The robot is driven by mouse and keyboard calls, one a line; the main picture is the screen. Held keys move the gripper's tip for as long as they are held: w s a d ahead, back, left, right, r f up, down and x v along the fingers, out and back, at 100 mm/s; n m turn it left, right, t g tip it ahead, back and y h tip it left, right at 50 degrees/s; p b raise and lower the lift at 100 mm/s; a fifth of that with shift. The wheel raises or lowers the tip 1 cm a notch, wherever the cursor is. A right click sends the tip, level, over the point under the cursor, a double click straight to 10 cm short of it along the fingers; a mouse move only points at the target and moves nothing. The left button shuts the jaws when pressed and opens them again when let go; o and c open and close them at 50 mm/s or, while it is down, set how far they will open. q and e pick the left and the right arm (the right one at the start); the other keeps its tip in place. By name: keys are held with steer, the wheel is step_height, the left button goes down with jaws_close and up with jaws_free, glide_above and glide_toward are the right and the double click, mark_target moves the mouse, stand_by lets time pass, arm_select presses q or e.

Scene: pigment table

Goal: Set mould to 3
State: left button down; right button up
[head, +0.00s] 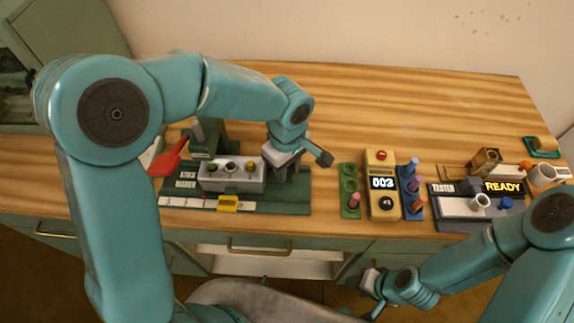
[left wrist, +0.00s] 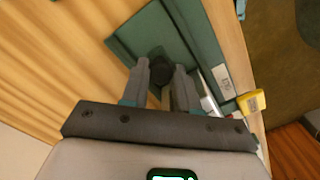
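A grey block (head: 228,182) with several round openings stands on the green base (head: 290,204) of a labelled station. A yellow tag (head: 228,203) sits at its front edge, and also shows in the left wrist view (left wrist: 252,102). My left gripper (head: 284,178) points down over the base's right part, beside the block. In the left wrist view a dark round knob (left wrist: 160,72) lies between its parted fingertips; whether they touch it is unclear. The knob's marking is hidden. My right gripper (head: 366,281) is low, off the table's front edge; its fingers are too small to read.
A red handle (head: 168,158) is left of the block. Right of the base are a green rack (head: 349,180), a yellow box (head: 380,160) showing 003, a blue rack (head: 413,208) with pegs, and a tester (head: 450,208) reading READY. The table's back is clear.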

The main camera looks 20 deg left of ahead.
mark_target(246, 168)
arm_select(q)
steer(key=shift+s+a, duration=0.1)
steer(key=shift+a, duration=0.35)
steer(key=a, duration=0.2)
steer(key=s+a+b, duration=0.1)
steer(key=a, duration=0.2)
steer(key=s+a+b, duration=0.1)
steer(key=a, duration=0.1)
steer(key=shift+a, duration=0.2)
steer(key=shift+s+a, duration=0.15)
steer(key=shift+a, duration=0.15)
steer(key=shift+r, duration=0.1)
steer(key=c, duration=0.9)
jaws_free()
steer(key=shift+a, duration=0.1)
steer(key=shift+o, duration=0.2)
steer(key=shift+s+a, duration=0.1)
